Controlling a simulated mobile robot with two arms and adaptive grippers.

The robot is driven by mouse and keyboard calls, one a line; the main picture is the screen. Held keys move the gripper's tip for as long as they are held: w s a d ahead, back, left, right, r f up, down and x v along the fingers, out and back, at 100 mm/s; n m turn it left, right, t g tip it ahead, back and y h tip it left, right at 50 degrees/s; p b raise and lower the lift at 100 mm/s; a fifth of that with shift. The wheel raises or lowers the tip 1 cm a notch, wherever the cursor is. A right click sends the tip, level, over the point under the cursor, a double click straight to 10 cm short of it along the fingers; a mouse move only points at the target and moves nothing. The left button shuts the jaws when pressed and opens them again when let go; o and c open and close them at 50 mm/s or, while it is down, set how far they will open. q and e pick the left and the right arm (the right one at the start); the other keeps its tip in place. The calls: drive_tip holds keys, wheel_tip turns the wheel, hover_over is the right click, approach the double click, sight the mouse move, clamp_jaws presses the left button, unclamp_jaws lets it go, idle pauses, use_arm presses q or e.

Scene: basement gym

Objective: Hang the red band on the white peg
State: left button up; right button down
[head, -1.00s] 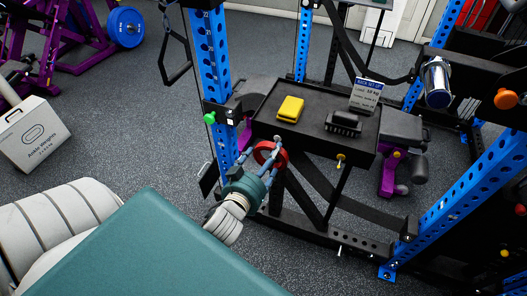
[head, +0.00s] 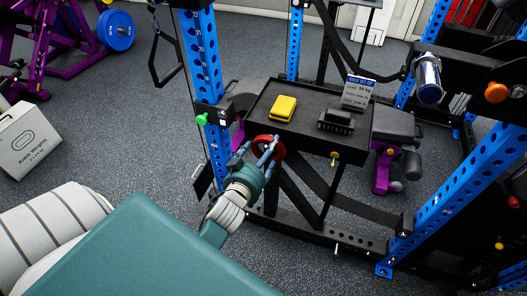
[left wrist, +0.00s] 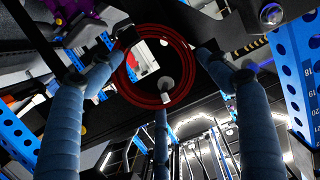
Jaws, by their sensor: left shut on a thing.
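The red band (head: 281,151) is a ring at the fingertips of my left gripper (head: 268,149), just below the front left corner of the black tray. In the left wrist view the band (left wrist: 121,78) spans the blue fingers, which are shut on it. A pale round end (left wrist: 166,84) shows within the ring there and looks like the white peg. I cannot tell whether the band is around it or in front of it. In the head view the fingers and band hide that spot. My right gripper is in neither view.
The black tray (head: 295,137) holds a yellow block (head: 283,108), a black brush-like item (head: 337,120) and a sign (head: 358,92).

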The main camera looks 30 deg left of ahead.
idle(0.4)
use_arm(q)
drive_tip(key=o, duration=1.3)
drive_tip(key=shift+o, duration=0.2)
drive_tip(key=v, duration=1.2)
drive_tip(key=s+d+f+m+g+h, duration=0.1)
drive_tip(key=s+d+f+g, duration=0.15)
drive_tip(key=f, duration=0.85)
drive_tip(key=s+d+f+m+g+h, duration=0.15)
drive_tip(key=s+d+f, duration=0.25)
drive_tip(key=f, duration=0.8)
drive_tip(key=s+d+f+g+h, duration=0.1)
drive_tip(key=s+d+f+g, duration=0.2)
drive_tip(key=f, duration=0.8)
drive_tip(key=s+a+f+m+g, duration=0.1)
drive_tip(key=s+f+g, duration=0.2)
drive_tip(key=s+f, duration=0.6)
drive_tip(key=s+a+f+m+g, duration=0.1)
drive_tip(key=s+f+g, duration=0.3)
drive_tip(key=s+f, duration=0.5)
drive_tip(key=s+a, duration=0.1)
drive_tip(key=s, duration=0.5)
drive_tip(key=shift+s, duration=0.2)
drive_tip(key=shift+a+m, duration=0.1)
drive_tip(key=shift+m, duration=0.15)
